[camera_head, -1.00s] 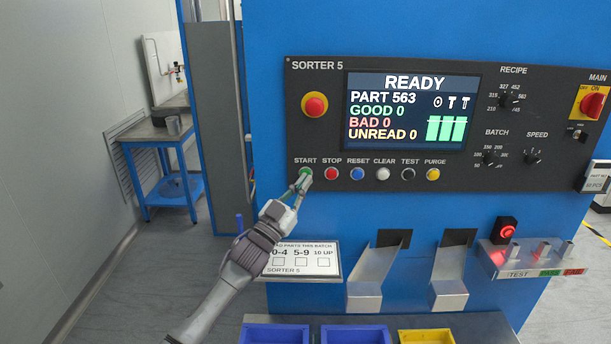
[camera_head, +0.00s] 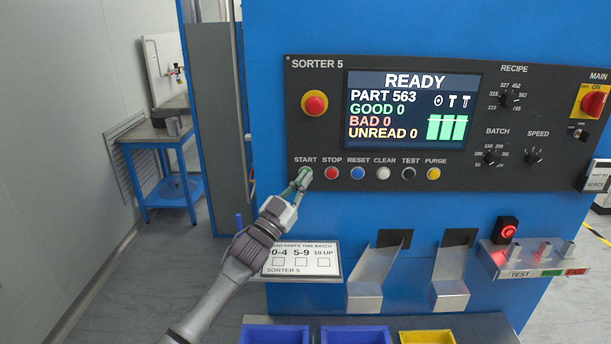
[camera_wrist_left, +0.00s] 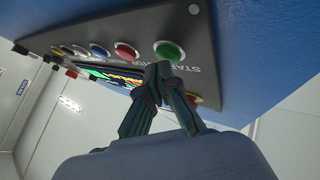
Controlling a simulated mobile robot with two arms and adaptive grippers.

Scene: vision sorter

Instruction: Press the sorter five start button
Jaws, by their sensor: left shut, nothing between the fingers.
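The sorter five panel (camera_head: 450,110) is dark, on a blue machine, and its screen (camera_head: 410,108) reads READY, PART 563, with good, bad and unread at 0. The green START button (camera_head: 306,172) is at the left end of the button row, partly covered by my left gripper (camera_head: 302,181). The green button also shows in the left wrist view (camera_wrist_left: 168,51). My left gripper is shut and empty, its fingertips (camera_wrist_left: 157,72) close below the green button in that view; I cannot tell whether they touch it. My right gripper is not in view.
The red STOP button (camera_head: 331,173) sits just right of START, then the blue RESET button (camera_head: 358,173). A red emergency knob (camera_head: 314,104) is above. Metal chutes (camera_head: 372,275) and blue bins (camera_head: 275,335) are below. A blue side table (camera_head: 160,150) stands left.

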